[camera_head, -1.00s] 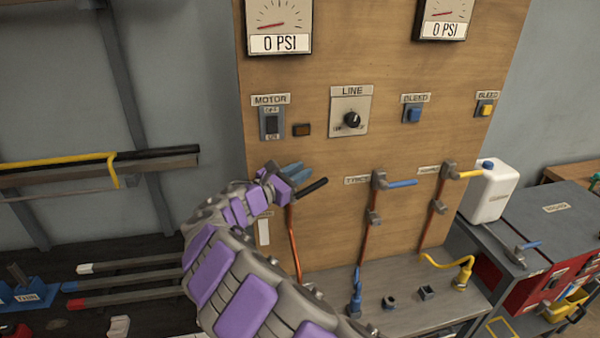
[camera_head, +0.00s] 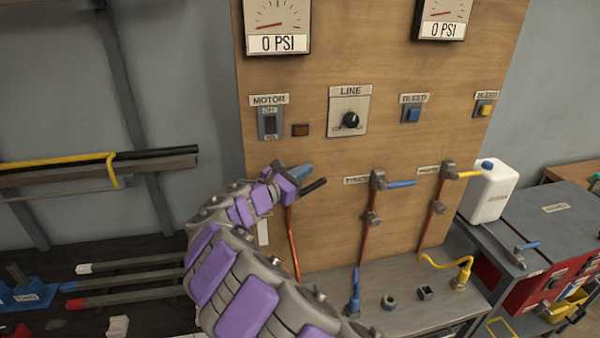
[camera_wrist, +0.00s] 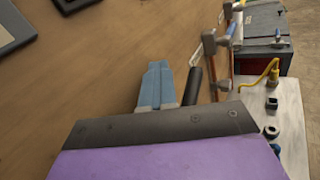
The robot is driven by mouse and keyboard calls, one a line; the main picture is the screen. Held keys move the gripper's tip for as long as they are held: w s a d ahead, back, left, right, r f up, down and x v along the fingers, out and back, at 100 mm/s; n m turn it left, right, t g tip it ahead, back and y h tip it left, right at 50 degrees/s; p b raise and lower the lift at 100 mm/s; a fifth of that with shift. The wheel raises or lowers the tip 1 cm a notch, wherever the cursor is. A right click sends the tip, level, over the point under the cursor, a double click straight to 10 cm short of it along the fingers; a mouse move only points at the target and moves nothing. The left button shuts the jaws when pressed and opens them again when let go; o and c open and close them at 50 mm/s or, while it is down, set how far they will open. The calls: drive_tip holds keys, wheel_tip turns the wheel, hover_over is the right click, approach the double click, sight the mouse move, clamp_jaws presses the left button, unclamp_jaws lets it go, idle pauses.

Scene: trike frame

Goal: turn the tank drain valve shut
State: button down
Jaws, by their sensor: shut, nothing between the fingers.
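A black-handled lever (camera_head: 313,187) sticks out to the right from the left copper pipe on the wooden panel. Its label is not readable, and my arm hides its pivot. My gripper (camera_head: 303,171) is shut and empty, its blue fingertips just above the lever in the head view. In the wrist view the closed blue fingers (camera_wrist: 158,78) lie left of the black handle (camera_wrist: 193,86), pointing much the same way. I cannot tell whether they touch it.
A blue-handled valve (camera_head: 400,184) and a yellow-handled valve (camera_head: 467,175) sit farther right on the panel. Below is a grey shelf (camera_head: 405,312) with small fittings. A motor switch (camera_head: 270,123) is above my gripper. A white jug (camera_head: 492,195) stands at right.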

drive_tip(key=shift+d, duration=1.05)
drive_tip(key=shift+a+f, duration=0.1)
drive_tip(key=shift+a, duration=1.1)
drive_tip(key=c, duration=1.7)
unclamp_jaws()
drive_tip(key=shift+a, duration=0.15)
drive_tip(key=shift+c, duration=0.2)
drive_tip(key=o, duration=0.3)
drive_tip(key=shift+d, duration=0.55)
drive_tip(key=shift+o, duration=0.6)
drive_tip(key=shift+d, duration=0.55)
drive_tip(key=s+a, duration=0.1)
drive_tip(key=a, duration=0.1)
drive_tip(key=s+a, duration=0.1)
drive_tip(key=shift+a+r+p, duration=0.2)
drive_tip(key=shift+a+p, duration=0.1)
drive_tip(key=shift+a, duration=0.05)
drive_tip(key=d+p+v, duration=0.1)
drive_tip(key=p+v, duration=0.1)
drive_tip(key=v, duration=1.1)
drive_tip(key=shift+s+a, duration=0.2)
drive_tip(key=shift+s, duration=0.35)
